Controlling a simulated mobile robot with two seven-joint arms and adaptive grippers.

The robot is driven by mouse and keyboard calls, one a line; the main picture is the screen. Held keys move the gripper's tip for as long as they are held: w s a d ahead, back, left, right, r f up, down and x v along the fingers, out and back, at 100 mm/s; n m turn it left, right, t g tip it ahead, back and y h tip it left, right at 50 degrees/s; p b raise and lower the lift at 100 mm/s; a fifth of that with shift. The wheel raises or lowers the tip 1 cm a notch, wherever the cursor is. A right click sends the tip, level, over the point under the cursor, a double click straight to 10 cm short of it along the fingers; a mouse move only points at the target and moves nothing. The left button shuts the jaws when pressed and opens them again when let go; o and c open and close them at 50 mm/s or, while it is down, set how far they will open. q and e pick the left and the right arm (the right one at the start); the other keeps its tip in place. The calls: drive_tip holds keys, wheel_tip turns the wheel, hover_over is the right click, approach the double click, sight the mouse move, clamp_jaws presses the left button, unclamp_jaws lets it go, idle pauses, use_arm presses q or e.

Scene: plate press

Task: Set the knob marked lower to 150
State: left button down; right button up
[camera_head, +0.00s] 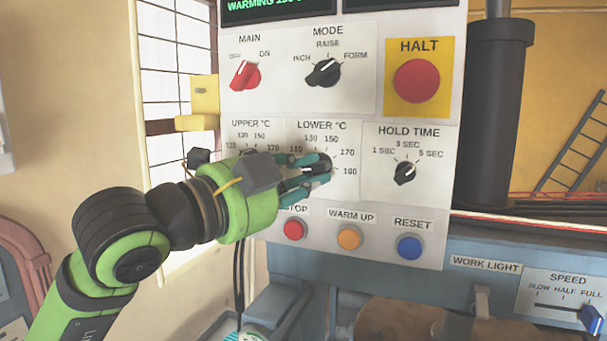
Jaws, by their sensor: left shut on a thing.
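The knob marked lower (319,159) is a dark knob on the white control panel (300,105), under the label LOWER °C. Scale marks including 130, 150 and 170 stand around it. My left gripper (318,168) comes in from the left and is shut on this knob, its teal fingers at the knob's sides. The fingers hide part of the knob, and I cannot tell which mark its pointer faces. My right gripper is not in view.
The upper knob is mostly hidden behind my left gripper. Close by are the hold time knob (405,173), mode knob (323,73), red main knob (245,76) and red HALT button (417,81). Below are the stop (293,229), warm up (349,237) and reset (409,247) buttons.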

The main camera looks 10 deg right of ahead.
use_arm(q)
drive_tip(key=m+g+y+b, duration=0.1)
drive_tip(key=m+b, duration=0.1)
drive_tip(key=m, duration=0.2)
drive_tip(key=shift+a+b, duration=0.1)
drive_tip(key=shift+b, duration=0.2)
drive_tip(key=shift+w+r+m+y+b, duration=0.1)
drive_tip(key=shift+r+m+y+b, duration=0.1)
drive_tip(key=shift+m+y+b, duration=0.7)
drive_tip(key=m+y, duration=0.1)
drive_tip(key=m, duration=0.2)
drive_tip(key=shift+r, duration=0.2)
drive_tip(key=m+y, duration=0.1)
drive_tip(key=m+y+b, duration=0.1)
drive_tip(key=m, duration=0.1)
drive_tip(key=m+y+b, duration=0.1)
drive_tip(key=shift+r+m+t, duration=0.25)
drive_tip(key=shift+m+t, duration=0.05)
drive_tip(key=shift+t, duration=0.1)
drive_tip(key=m+y, duration=0.1)
drive_tip(key=m+t+b, duration=0.1)
drive_tip(key=m, duration=0.1)
drive_tip(key=m+y, duration=0.1)
drive_tip(key=shift+s+d+r+t+y, duration=0.1)
drive_tip(key=shift+s+d+t+y, duration=0.2)
drive_tip(key=shift+d+t, duration=0.1)
drive_tip(key=shift+m+b, duration=0.3)
drive_tip(key=shift+m, duration=0.1)
